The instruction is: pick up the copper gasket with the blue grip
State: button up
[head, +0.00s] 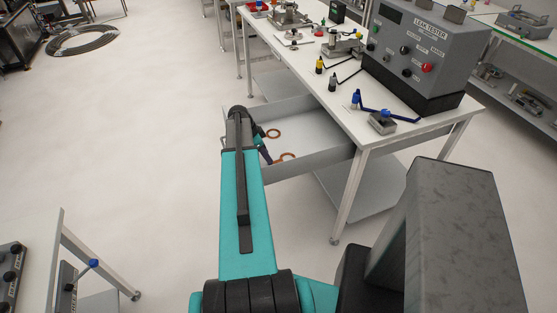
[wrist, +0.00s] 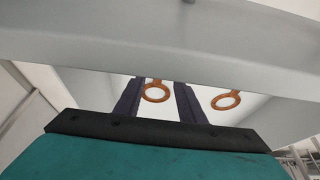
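Two copper gaskets lie in an open grey drawer under the bench. In the head view one gasket (head: 273,133) is farther back and the other (head: 286,156) is nearer. In the wrist view one gasket (wrist: 157,93) shows in the gap between my fingers, and the other gasket (wrist: 227,100) lies to the right of them. Each has a small tab; I cannot make out a blue grip on either. My gripper (wrist: 160,84) is open, its two dark fingers apart and apparently empty. Whether the fingers touch the gasket cannot be told. In the head view my arm partly hides the drawer's left end.
The drawer (head: 318,160) has raised walls; one wall (wrist: 160,50) crosses the wrist view close to my fingertips. The white bench (head: 345,115) above carries a grey leak tester (head: 412,55), bottles and fittings. Another table (head: 40,235) stands at lower left. The floor left of the drawer is clear.

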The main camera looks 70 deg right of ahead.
aim_at(282, 159)
jog(key=shift+p+x, duration=0.6)
jog(key=shift+x, duration=1.1)
jog(key=shift+s, duration=0.1)
grip_shut()
